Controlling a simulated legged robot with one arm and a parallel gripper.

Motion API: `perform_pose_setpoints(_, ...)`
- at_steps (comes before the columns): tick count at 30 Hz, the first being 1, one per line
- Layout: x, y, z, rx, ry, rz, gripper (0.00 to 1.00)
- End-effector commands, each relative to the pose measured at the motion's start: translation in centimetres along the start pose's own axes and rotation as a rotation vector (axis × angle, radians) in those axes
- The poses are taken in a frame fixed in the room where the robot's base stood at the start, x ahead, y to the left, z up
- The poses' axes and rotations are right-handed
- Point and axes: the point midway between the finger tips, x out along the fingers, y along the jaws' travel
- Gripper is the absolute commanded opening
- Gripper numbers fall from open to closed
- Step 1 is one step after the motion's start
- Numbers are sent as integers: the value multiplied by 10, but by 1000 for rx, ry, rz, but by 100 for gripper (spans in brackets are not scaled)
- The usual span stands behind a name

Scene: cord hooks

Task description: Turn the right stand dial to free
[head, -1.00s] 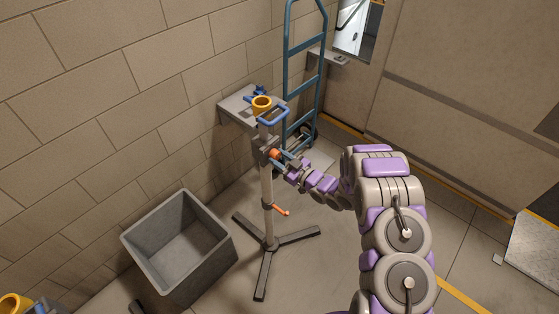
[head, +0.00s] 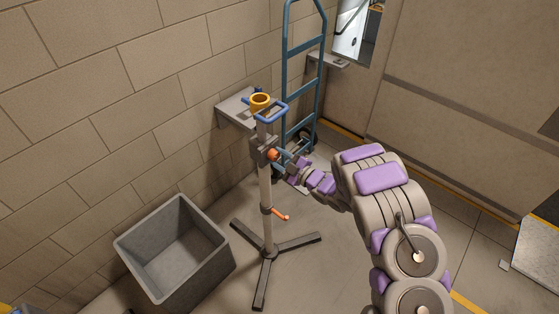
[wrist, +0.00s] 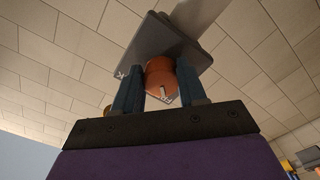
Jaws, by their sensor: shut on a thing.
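The right stand (head: 266,190) is a grey pole on a three-legged base, with a yellow ring cup (head: 260,102) and a blue loop handle (head: 275,113) at its top. Its orange dial (head: 273,154) sits on a dark block partway up the pole. My gripper (head: 284,160) reaches it from the right. In the wrist view, my gripper (wrist: 159,88) has one finger on each side of the orange dial (wrist: 160,75) and is shut on it. A white pointer shows on the dial's face, and small white marks show on the plate behind; I cannot read the setting.
A grey open bin (head: 178,250) stands left of the stand. A wall shelf (head: 236,108) and a blue hand truck (head: 303,70) are behind it. An orange lever (head: 281,215) sticks out low on the pole.

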Motion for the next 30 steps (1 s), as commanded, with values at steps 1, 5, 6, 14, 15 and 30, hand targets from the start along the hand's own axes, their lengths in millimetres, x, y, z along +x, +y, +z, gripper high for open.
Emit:
perform_pose_setpoints(1,0,2,0,-7,-1,5,11)
perform_pose_setpoints(5,0,3,0,-12,-1,5,11)
perform_pose_setpoints(6,0,3,0,-13,-1,5,11)
perform_pose_setpoints(14,0,3,0,-12,0,5,43)
perform_pose_setpoints(15,0,3,0,-12,0,5,47)
perform_pose_setpoints(30,-3,1,-1,-10,0,1,67)
